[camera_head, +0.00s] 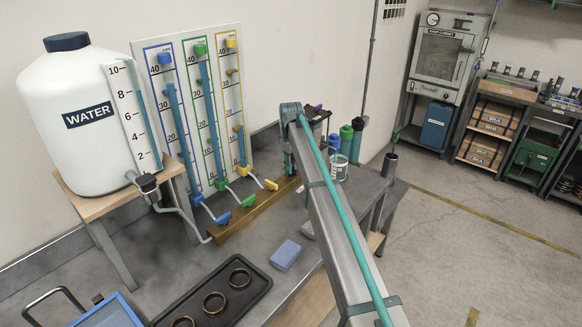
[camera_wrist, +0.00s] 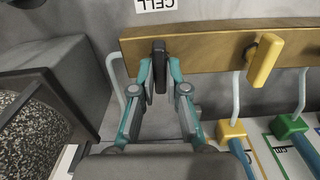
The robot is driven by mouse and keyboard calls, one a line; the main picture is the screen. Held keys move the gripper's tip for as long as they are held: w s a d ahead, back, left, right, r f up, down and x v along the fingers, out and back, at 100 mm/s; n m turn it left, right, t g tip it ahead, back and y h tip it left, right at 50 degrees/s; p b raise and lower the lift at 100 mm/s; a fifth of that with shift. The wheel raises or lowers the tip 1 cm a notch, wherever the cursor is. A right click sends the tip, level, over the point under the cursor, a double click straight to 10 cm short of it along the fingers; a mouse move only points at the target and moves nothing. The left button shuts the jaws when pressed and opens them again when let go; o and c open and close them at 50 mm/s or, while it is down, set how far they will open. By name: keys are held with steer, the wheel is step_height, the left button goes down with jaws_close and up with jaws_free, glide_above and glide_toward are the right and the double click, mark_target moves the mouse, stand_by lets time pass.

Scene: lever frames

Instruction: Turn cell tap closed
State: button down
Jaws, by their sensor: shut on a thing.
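The cell tap shows in the wrist view as an upright black handle (camera_wrist: 159,62) on a brass-coloured bar (camera_wrist: 205,48). A partly cut-off CELL label (camera_wrist: 157,4) sits above it. My gripper (camera_wrist: 159,76) has its two teal fingers on either side of the handle, shut on it. In the head view the brass bar (camera_head: 262,198) runs along the foot of the gauge board. My arm stands in front of its right end, and the cell tap cannot be made out there.
A yellow tap (camera_wrist: 264,60) sits right of my gripper in the wrist view. Green (camera_head: 249,200) and blue (camera_head: 222,218) taps line the bar in the head view. The gauge board (camera_head: 245,120) and white water tank (camera_head: 85,150) stand behind. A blue block (camera_head: 285,255) lies on the bench.

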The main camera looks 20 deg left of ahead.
steer(key=m, duration=0.4)
steer(key=shift+m, duration=0.3)
steer(key=m, duration=0.4)
steer(key=shift+b, duration=0.35)
steer(key=m, duration=0.5)
steer(key=shift+m, duration=1.9)
steer(key=c, duration=1.2)
jaws_free()
step_height(320, 180, up, 12)
steer(key=shift+r, duration=0.1)
